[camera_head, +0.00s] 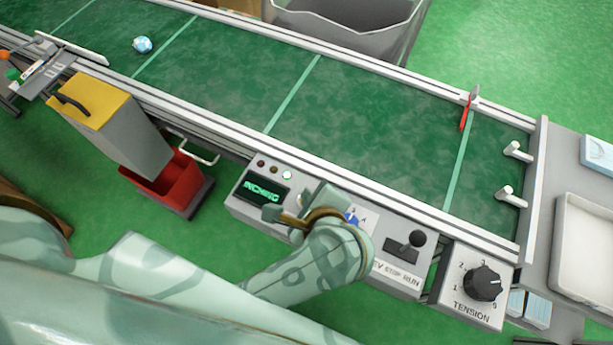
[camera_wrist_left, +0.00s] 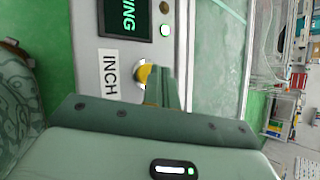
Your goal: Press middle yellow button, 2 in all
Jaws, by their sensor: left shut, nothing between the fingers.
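The yellow button (camera_wrist_left: 143,74) shows in the left wrist view, round in a pale ring beside the "INCH" label (camera_wrist_left: 110,74). The closed fingers of my left gripper (camera_wrist_left: 166,86) cover its right side, and nothing is between them. I cannot tell whether they touch the button. In the head view my left gripper (camera_head: 298,208) is over the control panel (camera_head: 240,207) and hides the button. The display (camera_head: 262,189) reads "INCHING" in green. A pale green lamp (camera_head: 287,175) beside it is lit; two neighbouring lamps are dark. My right gripper is not in view.
A blue-marked knob (camera_head: 352,217) and a black lever (camera_head: 413,242) are right of my gripper, then the tension dial (camera_head: 483,283). The green conveyor belt (camera_head: 370,120) runs behind, carrying a blue-white ball (camera_head: 142,44). A red bin (camera_head: 170,183) stands left of the panel.

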